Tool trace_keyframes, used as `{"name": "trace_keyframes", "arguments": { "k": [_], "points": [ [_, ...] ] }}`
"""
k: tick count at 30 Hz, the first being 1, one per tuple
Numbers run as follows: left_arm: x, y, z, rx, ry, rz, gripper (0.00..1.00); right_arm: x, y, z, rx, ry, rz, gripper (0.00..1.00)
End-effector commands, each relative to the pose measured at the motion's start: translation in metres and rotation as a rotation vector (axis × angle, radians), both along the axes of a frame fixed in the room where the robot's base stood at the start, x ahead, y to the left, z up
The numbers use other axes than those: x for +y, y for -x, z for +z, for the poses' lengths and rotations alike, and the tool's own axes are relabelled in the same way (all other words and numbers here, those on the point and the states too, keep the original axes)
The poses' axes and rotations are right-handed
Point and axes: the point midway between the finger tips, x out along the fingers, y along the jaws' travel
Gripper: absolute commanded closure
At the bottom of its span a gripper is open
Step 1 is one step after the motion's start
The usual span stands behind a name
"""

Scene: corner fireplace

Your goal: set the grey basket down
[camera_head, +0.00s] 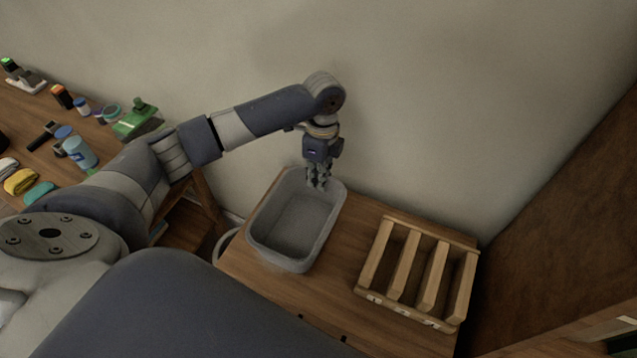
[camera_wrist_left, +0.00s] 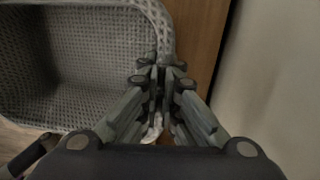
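The grey basket (camera_head: 297,222) is an empty, woven-textured bin with rounded corners. In the head view it is over the left end of the wooden cabinet top (camera_head: 345,270), upright; I cannot tell whether its base touches the wood. My left gripper (camera_head: 319,186) points down at the basket's far rim. In the left wrist view the basket (camera_wrist_left: 85,60) fills the upper left, and the left gripper's fingers (camera_wrist_left: 163,72) are closed together on its rim. My right gripper is in neither view.
A slatted wooden rack (camera_head: 415,275) stands on the cabinet top right of the basket. The wall is close behind. A table (camera_head: 45,150) at the left holds bottles, cloths and other small items. A brown panel (camera_head: 560,230) rises at the right. Some bare wood separates basket and rack.

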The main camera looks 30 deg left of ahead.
Motion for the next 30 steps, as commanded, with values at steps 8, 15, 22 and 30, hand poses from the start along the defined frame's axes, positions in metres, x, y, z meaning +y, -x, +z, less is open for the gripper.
{"name": "trace_keyframes", "arguments": {
  "k": [8,15,22,30],
  "points": [
    [0.002,-0.003,-0.031,0.002,-0.001,0.0,1.0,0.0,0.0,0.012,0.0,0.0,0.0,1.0],
    [0.002,-0.004,-0.035,-0.001,-0.001,0.0,1.0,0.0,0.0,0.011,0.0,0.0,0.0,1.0],
    [0.002,-0.004,-0.038,-0.001,-0.001,0.0,0.87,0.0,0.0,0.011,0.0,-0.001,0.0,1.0],
    [0.002,-0.004,-0.038,-0.001,-0.001,0.0,0.75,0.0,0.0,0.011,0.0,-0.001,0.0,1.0]
  ]
}}
